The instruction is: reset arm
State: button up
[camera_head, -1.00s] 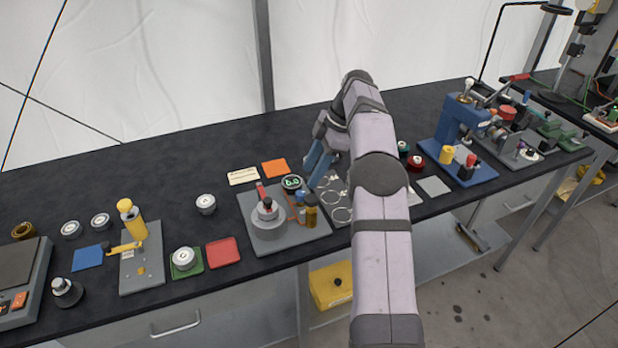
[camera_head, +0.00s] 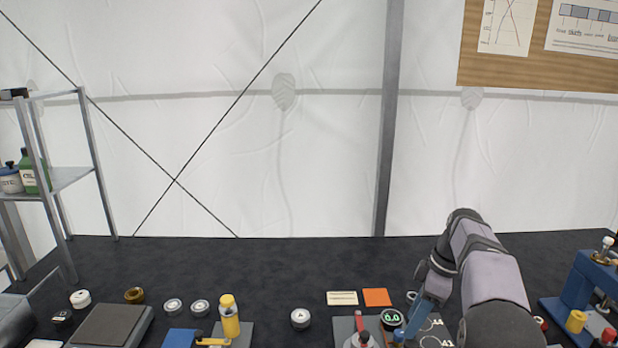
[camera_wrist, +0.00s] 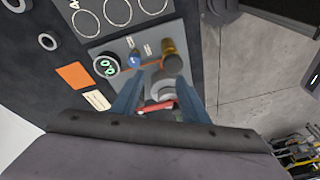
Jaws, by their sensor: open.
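My gripper (camera_head: 424,312) is at the lower right in the head view, with its blue fingers pointing down over the black bench. It also shows in the wrist view (camera_wrist: 155,95), where the two fingers are spread apart and nothing is held between them. Below and between the fingertips lies a grey fixture with a red lever (camera_wrist: 158,106). A round gauge with green digits (camera_wrist: 107,65) sits beside the fingers. The same gauge shows in the head view (camera_head: 391,318). How far the fingertips are above the fixture I cannot tell.
An orange square (camera_head: 377,297) and a cream label card (camera_head: 342,298) lie behind the fixture. A yellow-handled tool (camera_head: 229,316), a scale (camera_head: 100,326) and several small round weights stand leftward. A blue press (camera_head: 580,285) stands at right. The bench's back strip is clear.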

jog(key=s+a+f+m+g+h+p, duration=0.1)
jog(key=s+a+m+h, duration=0.2)
jog(key=s, duration=0.7)
jog(key=s+a+f+m, duration=0.1)
jog(key=s+a+m, duration=0.35)
jog(key=s, duration=0.45)
jog(key=s+a+f+m+b, duration=0.2)
jog(key=s+f+m, duration=0.3)
jog(key=s+f, duration=0.4)
jog(key=shift+a+t, duration=0.35)
jog(key=shift+t, duration=0.05)
jog(key=shift+m, duration=0.25)
